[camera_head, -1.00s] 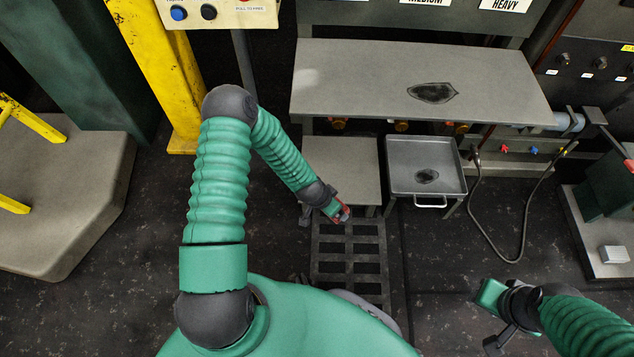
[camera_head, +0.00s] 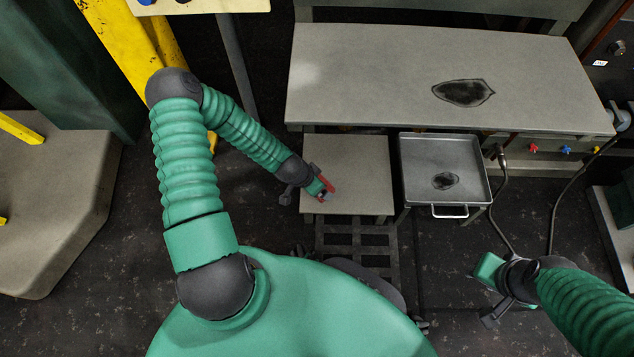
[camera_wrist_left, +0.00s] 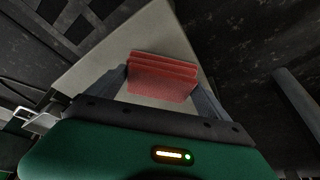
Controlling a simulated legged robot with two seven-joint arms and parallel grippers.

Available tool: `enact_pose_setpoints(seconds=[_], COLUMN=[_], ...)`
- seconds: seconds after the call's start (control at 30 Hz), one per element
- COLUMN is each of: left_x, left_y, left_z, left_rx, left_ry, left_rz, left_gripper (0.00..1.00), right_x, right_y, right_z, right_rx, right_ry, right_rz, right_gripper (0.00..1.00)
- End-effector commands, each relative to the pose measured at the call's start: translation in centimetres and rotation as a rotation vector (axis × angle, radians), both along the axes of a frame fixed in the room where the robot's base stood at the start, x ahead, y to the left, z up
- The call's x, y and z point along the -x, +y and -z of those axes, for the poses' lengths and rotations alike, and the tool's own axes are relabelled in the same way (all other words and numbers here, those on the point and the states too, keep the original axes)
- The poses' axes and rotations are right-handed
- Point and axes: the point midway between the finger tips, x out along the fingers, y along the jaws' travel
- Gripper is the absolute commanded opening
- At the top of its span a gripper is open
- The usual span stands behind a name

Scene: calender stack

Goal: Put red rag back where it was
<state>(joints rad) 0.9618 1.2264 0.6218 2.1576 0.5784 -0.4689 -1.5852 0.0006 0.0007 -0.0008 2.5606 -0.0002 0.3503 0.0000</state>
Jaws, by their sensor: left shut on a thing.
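The red rag (camera_wrist_left: 162,78) is a folded red cloth with several layers. It sits between the two fingers of my left gripper (camera_wrist_left: 160,85), which is shut on it. In the head view the rag (camera_head: 327,186) shows as a small red strip at the tip of my left gripper (camera_head: 318,190), over the front left part of the small grey table (camera_head: 362,165). I cannot tell whether the rag touches the tabletop. My right gripper (camera_head: 492,290) is at the lower right, away from the tables, and its finger opening is not clear.
A metal tray (camera_head: 487,187) with a front handle and a dark patch stands right of the small table. A larger grey bench (camera_head: 390,70) with a dark patch is behind both. A slatted grate (camera_head: 345,240) lies in front. A cable hangs at the right.

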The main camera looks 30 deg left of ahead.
Motion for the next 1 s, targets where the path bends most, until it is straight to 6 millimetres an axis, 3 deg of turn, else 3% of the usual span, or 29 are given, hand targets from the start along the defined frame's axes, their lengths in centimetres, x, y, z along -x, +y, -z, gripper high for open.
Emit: enact_pose_setpoints(seconds=[0.23,0.27,0.3,0.53,0.63,1.0], left_x=[0.0,0.0,0.0,0.0,0.3,3.5], left_y=[0.1,0.1,0.1,0.1,0.2,1.0], left_z=[0.1,0.1,0.1,0.0,-1.0,-9.4], left_rx=[0.002,0.002,0.002,0.001,0.000,-0.002], left_ry=[-0.001,-0.001,-0.001,-0.001,-0.001,0.000], left_rz=[-0.001,-0.001,-0.001,-0.001,0.000,-0.001], left_gripper=[0.52,0.94,0.99,1.00,1.00,1.00], right_x=[-0.1,-0.1,-0.1,0.0,0.0,-0.1], right_y=[0.1,0.1,0.1,0.0,0.0,0.0], right_z=[0.0,0.0,0.0,-0.1,-0.8,-6.5], right_rx=[0.000,0.000,0.000,0.000,0.000,0.000], right_ry=[-0.002,-0.002,-0.002,-0.002,-0.001,-0.002], right_rz=[-0.001,-0.001,-0.002,-0.001,-0.001,-0.001], right_gripper=[0.36,0.36,0.36,0.36,0.36,0.36])
